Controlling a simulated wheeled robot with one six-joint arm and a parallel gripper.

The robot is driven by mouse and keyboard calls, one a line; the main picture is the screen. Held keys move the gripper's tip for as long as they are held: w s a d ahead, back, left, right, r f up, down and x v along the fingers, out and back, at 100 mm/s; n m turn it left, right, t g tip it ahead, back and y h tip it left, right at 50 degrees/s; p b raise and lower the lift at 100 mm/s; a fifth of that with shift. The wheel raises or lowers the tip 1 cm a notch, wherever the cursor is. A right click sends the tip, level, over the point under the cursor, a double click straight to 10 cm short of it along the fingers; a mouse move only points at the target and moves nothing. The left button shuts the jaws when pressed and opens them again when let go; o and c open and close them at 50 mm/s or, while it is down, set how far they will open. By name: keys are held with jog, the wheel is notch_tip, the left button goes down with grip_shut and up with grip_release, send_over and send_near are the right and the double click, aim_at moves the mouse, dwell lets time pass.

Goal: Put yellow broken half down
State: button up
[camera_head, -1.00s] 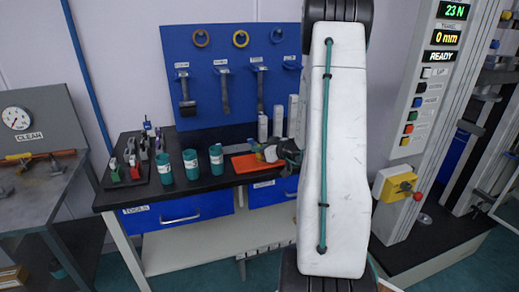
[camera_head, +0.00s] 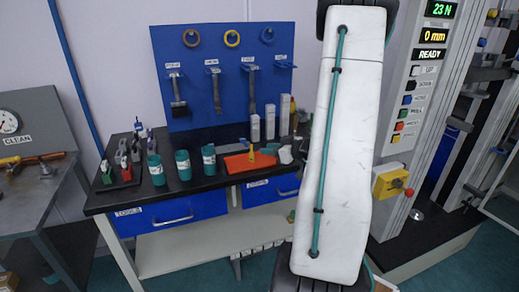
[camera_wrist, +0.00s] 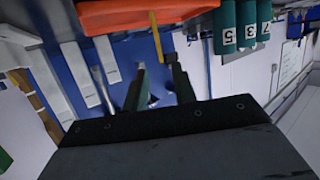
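The yellow broken half (camera_head: 252,152) is a thin yellow strip. It appears to stand upright on the orange tray (camera_head: 236,164) on the black-topped bench. In the wrist view, where the scene is upside down, the yellow half (camera_wrist: 156,38) sticks out from the orange tray (camera_wrist: 110,17). My gripper (camera_wrist: 158,78) shows two dark fingers apart with nothing between them. The yellow half is beyond the fingertips, clear of both. In the head view my white arm link hides the gripper.
Several green numbered cups (camera_head: 182,165) stand left of the tray. A dark rack of clamps (camera_head: 121,175) is at the bench's left end. White blocks (camera_head: 270,123) stand behind the tray, before the blue tool board (camera_head: 212,108). The testing machine (camera_head: 415,100) rises at right.

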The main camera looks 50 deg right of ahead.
jog(key=s+a+r+n+g+y, duration=0.1)
jog(key=a+r+g+y, duration=0.25)
jog(key=a, duration=0.75)
jog(key=a+r+n+g+y, duration=0.1)
jog(key=a+r+g+y, duration=0.2)
jog(key=a, duration=0.7)
jog(key=s+a+r+n+g+y, duration=0.1)
jog(key=a+r+g, duration=0.3)
jog(key=a, duration=0.7)
jog(key=s+a+r+m+g+h, duration=0.1)
jog(key=s+a+r+h, duration=0.1)
jog(key=s, duration=0.6)
jog(key=s+a+r+m+g+h, duration=0.1)
jog(key=s+a+r+m+h, duration=0.1)
jog(key=s+a+h, duration=0.2)
jog(key=s+h, duration=0.2)
jog(key=s, duration=0.2)
jog(key=shift+a+g, duration=0.3)
jog(key=shift+g, duration=0.05)
jog(key=shift+r, duration=0.1)
